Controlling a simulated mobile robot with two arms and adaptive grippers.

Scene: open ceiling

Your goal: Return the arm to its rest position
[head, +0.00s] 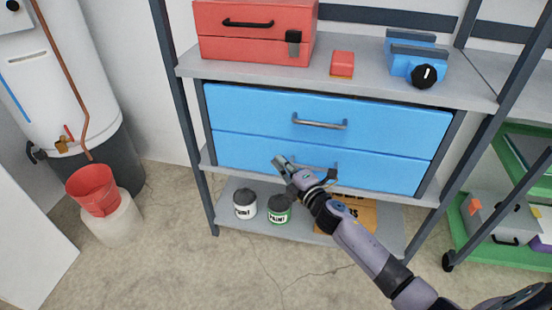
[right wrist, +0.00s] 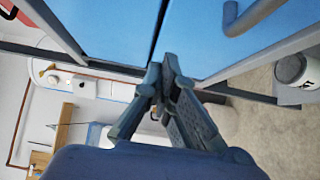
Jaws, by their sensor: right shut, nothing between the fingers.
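My right arm reaches in from the lower right in the head view. My right gripper (head: 281,162) is shut and empty, in front of the lower blue drawer (head: 240,154) near its handle. The right wrist view shows the fingertips (right wrist: 162,72) together, with the blue drawer fronts (right wrist: 110,25) beyond them. Whether the fingers touch the drawer cannot be told. The upper blue drawer (head: 250,105) looks closed. My left gripper is in neither view.
The grey metal shelf (head: 345,72) holds a red toolbox (head: 222,48), a red block (head: 342,62) and a blue vise (head: 404,66). Paint cans (head: 244,204) stand on the bottom shelf. A red bucket (head: 93,189) stands at left. A green cart (head: 470,238) is at right. Front floor is clear.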

